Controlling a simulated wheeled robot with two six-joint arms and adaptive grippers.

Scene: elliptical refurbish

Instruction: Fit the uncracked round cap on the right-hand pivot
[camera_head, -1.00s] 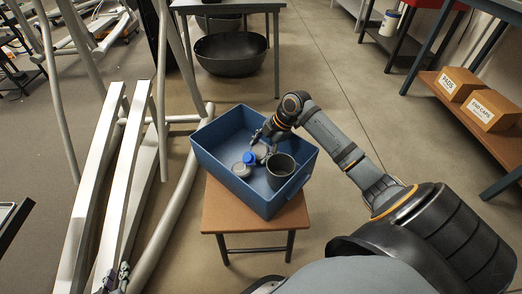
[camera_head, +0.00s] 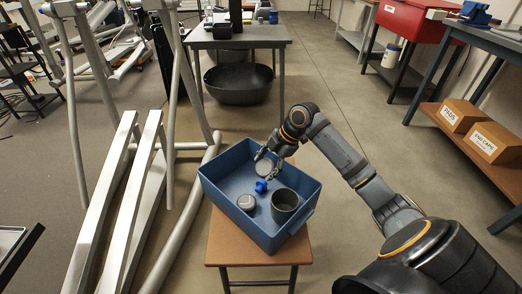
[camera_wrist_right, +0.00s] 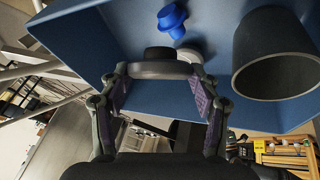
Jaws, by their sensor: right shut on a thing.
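My right gripper (camera_head: 267,156) is shut on a round grey cap (camera_head: 263,167) over the blue bin (camera_head: 222,211). In the right wrist view the cap (camera_wrist_right: 160,68) sits between the two fingertips (camera_wrist_right: 160,92), seen edge-on, with a dark part on its far side. I cannot tell from here whether it is cracked. A second round grey cap (camera_head: 246,202) lies on the bin floor; a pale round edge (camera_wrist_right: 190,52) shows partly behind the held cap in the wrist view. My left gripper is out of view. I cannot make out the right-hand pivot.
A blue knob (camera_head: 261,186) and a dark cup (camera_head: 285,207) are in the bin, which stands on a brown stool (camera_head: 228,247). Pale machine rails (camera_head: 140,190) and tubes stand close on the left. Boxes lie on a shelf at right; the floor between is clear.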

